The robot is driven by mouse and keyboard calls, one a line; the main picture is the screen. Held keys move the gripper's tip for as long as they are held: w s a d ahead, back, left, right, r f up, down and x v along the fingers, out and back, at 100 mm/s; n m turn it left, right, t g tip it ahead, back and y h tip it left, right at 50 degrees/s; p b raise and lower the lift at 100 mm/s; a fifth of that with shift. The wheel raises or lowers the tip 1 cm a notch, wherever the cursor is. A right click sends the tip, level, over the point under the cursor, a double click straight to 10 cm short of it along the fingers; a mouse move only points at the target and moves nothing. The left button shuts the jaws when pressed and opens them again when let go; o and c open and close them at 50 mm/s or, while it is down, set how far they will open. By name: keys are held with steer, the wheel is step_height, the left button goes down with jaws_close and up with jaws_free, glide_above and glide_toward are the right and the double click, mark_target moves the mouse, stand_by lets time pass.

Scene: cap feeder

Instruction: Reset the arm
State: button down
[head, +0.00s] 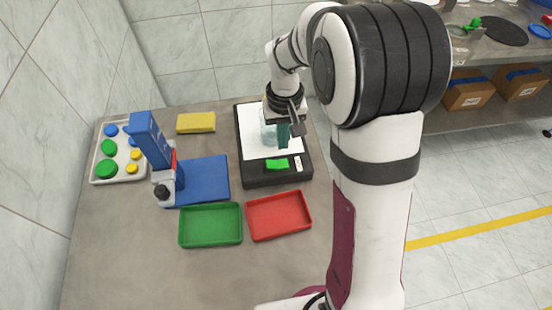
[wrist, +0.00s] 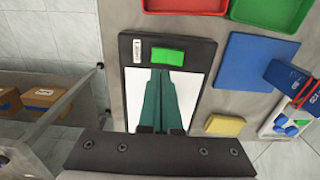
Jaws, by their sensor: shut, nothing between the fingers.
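My gripper (head: 283,146) hangs over the white plate of a black-framed device (head: 248,182) in the head view. In the wrist view its two teal fingers (wrist: 160,72) are together at the tips, with nothing between them. The fingertips point toward a green pad (wrist: 168,57) at one end of that device. The same device frame (wrist: 205,50) fills the middle of the wrist view. The gap between fingertips and plate cannot be judged. A pale bluish patch shows beside the fingers in the head view; what it is I cannot tell.
Left of the device stand a blue upright fixture (head: 152,140) on a blue base (head: 205,182), a yellow block (head: 196,122) and a white tray (head: 97,178) of several colored caps. A green tray (head: 211,243) and a red tray (head: 279,235) lie in front. The table's front left is clear.

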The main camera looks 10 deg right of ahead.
steer(key=s+a+r+m+y, duration=0.1)
steer(key=s+r, duration=0.3)
steer(key=s, duration=0.8)
steer(key=s+a+r+m, duration=0.1)
steer(key=s+r+m, duration=0.3)
steer(key=s, duration=0.9)
steer(key=shift+s+a+r+m+y, duration=0.2)
steer(key=shift+a+r+m+y, duration=0.1)
steer(key=shift+y, duration=0.1)
